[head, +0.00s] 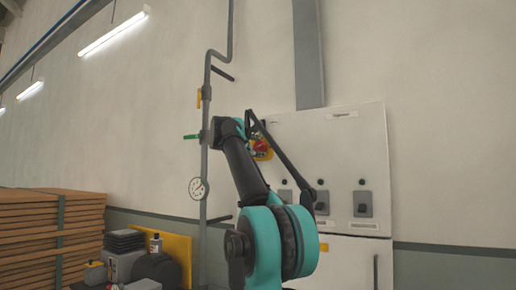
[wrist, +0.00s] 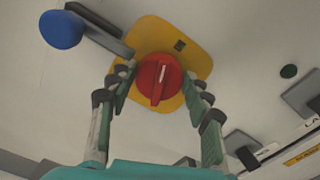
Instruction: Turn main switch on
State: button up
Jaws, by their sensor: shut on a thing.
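The main switch is a red rotary knob (wrist: 158,80) on a yellow plate (wrist: 190,55), seen in the centre of the wrist view. Its raised grip ridge stands close to vertical in that picture. My gripper (wrist: 160,86) has one finger on each side of the knob and is shut on it. In the head view the red knob (head: 261,146) shows partly behind my arm, at the upper left of the white cabinet (head: 352,135). My gripper's fingers are mostly hidden there.
Several grey switch boxes (head: 362,203) line the cabinet. A pipe with a gauge (head: 198,188) runs left of my arm; stacked planks (head: 40,235) stand far left.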

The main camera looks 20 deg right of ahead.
jog(key=o, duration=1.1)
jog(key=shift+o, duration=0.2)
jog(key=v, duration=1.2)
